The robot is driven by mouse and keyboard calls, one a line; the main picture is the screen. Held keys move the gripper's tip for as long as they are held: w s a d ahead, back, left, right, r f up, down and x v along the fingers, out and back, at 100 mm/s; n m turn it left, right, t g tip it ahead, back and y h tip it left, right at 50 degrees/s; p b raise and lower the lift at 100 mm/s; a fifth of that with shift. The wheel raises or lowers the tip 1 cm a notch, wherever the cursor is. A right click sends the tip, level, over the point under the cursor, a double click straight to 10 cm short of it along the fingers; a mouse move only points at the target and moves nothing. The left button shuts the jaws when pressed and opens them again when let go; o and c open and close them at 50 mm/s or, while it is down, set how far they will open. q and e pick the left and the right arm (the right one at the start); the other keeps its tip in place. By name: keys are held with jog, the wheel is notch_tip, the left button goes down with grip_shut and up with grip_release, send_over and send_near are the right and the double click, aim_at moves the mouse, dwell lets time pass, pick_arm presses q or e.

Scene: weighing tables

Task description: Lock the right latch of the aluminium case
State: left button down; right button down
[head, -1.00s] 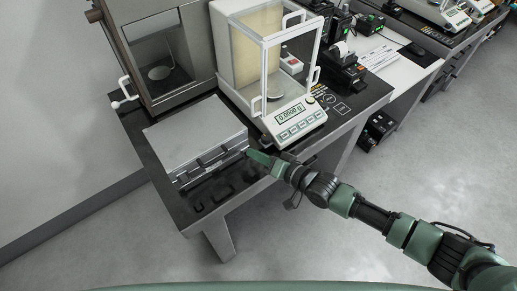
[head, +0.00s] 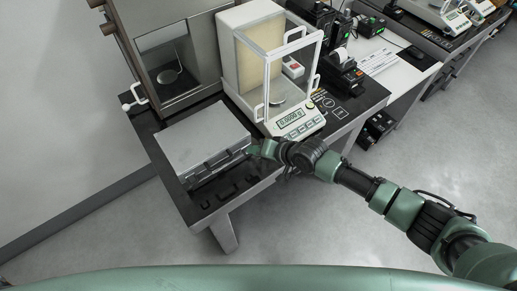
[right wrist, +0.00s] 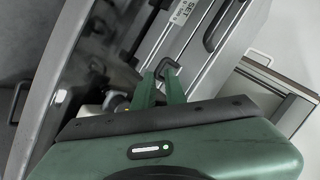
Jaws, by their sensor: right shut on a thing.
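The closed aluminium case (head: 200,133) lies on the dark near table, its front side facing me with a carry handle and latches. My right gripper (head: 253,151) is at the right end of that front side. In the right wrist view, the fingers of my right gripper (right wrist: 161,78) are shut on a dark, hook-shaped latch (right wrist: 169,66), the right latch of the case. The case front (right wrist: 190,52) carries a white label and the dark handle (right wrist: 225,22) beyond. The latch is too small to read in the head view. My left gripper is out of view.
A balance (head: 297,124) with a glass draft shield stands right behind the case. A grey cabinet (head: 165,50) with an open window stands behind to the left. The dark table's front edge (head: 235,197) is close to the case.

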jog(key=shift+w+a+r+g+h+p, duration=0.1)
jog(key=shift+a+r+g+h+p, duration=0.4)
jog(key=shift+a+g+p, duration=0.2)
jog(key=shift+f+p, duration=0.15)
jog(key=shift+p, duration=0.25)
dwell(0.6)
jog(key=c, duration=1.4)
grip_release()
jog(key=shift+a, duration=0.1)
jog(key=shift+w+a, duration=0.1)
jog(key=shift+w+d+h, duration=0.25)
jog(key=shift+d+h, duration=0.05)
